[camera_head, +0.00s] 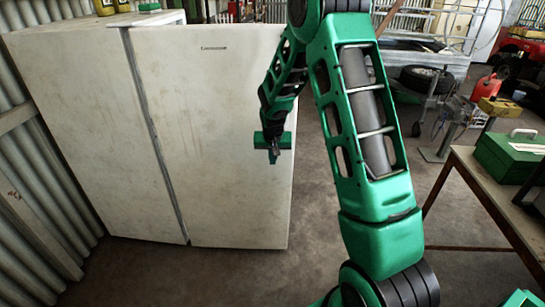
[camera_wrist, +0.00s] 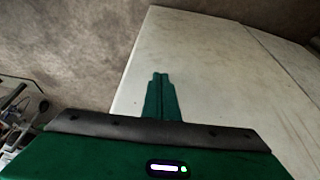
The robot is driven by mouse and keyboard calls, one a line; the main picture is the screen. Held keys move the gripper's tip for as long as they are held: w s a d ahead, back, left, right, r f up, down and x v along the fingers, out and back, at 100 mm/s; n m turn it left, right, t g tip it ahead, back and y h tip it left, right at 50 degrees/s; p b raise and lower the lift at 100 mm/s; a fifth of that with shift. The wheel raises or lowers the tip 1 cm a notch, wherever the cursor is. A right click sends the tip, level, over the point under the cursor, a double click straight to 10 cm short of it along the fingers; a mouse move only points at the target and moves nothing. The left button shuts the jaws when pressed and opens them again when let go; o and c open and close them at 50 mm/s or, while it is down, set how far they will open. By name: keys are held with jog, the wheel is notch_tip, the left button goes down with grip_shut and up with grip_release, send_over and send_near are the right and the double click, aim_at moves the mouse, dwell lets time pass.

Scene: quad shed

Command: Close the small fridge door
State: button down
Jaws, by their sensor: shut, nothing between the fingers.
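The small white fridge stands at the left in the head view, its cabinet side (camera_head: 80,120) toward me. Its door (camera_head: 205,110), with a small dark logo near the top, stands out to the right past the cabinet top and looks wide open. A dark seam runs between them. The fridge's inside is hidden. My gripper (camera_head: 273,157) is shut and empty, pointing down in front of the door's outer face near its free right edge. In the wrist view the shut fingertips (camera_wrist: 160,76) lie over the white door (camera_wrist: 215,75); contact cannot be told.
A corrugated wall (camera_head: 35,200) is close on the left. Bottles stand on the fridge top. A bench with a green toolbox (camera_head: 508,157) is on the right, and a wheel (camera_head: 425,80) lies behind. Concrete floor (camera_head: 310,215) is clear right of the door.

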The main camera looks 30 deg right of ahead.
jog(key=w+d+f, duration=0.3)
jog(key=w+f, duration=0.2)
jog(key=shift+w+f, duration=0.15)
dwell(0.3)
